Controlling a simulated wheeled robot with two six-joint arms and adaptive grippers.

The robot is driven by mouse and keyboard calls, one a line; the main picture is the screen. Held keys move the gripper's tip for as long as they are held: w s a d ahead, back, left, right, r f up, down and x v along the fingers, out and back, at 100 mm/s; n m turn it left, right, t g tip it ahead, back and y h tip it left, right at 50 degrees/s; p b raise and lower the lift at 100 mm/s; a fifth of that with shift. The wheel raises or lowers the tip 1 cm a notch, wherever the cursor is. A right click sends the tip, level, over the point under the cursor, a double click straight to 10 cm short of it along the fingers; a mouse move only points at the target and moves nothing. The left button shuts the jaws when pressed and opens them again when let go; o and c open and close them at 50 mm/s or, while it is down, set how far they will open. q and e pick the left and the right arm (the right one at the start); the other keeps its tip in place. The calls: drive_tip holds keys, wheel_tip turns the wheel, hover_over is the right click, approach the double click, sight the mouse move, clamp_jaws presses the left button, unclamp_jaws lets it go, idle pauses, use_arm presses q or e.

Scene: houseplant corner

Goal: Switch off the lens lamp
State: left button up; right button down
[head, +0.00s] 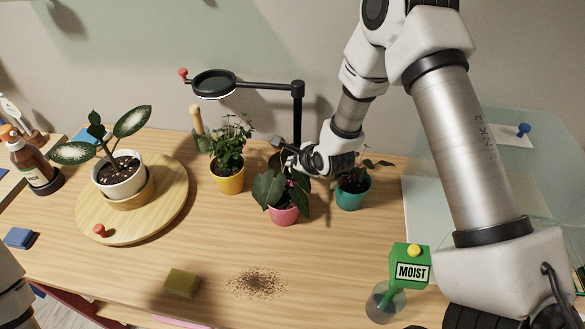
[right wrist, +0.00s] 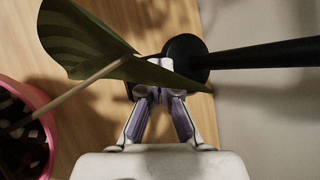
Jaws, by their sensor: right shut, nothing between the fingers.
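The lens lamp (head: 298,112) stands at the back of the table, with a black post, a horizontal arm and a round lens head with a red knob at its left end. A bright white rim shows under the head. My right gripper (head: 281,147) is shut and empty, low by the post, above the pink-potted plant (head: 284,212). In the right wrist view, the shut fingertips (right wrist: 167,92) are close to the lamp's round black base (right wrist: 185,50). A green leaf (right wrist: 90,40) partly covers the fingertips and base; I cannot tell whether they touch. My left gripper is out of view.
A yellow-potted plant (head: 230,180) and a teal-potted plant (head: 352,194) flank the pink one closely. A white-potted plant (head: 120,182) stands on a round wooden board (head: 174,205). A green sponge (head: 182,283), spilled soil (head: 257,283) and a MOIST meter (head: 410,268) lie or stand toward the front.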

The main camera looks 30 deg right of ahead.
drive_tip(key=shift+f, duration=0.2)
idle(0.3)
drive_tip(key=shift+r, duration=0.75)
wheel_tip(320, 180, up, 6)
drive_tip(key=p, duration=0.4)
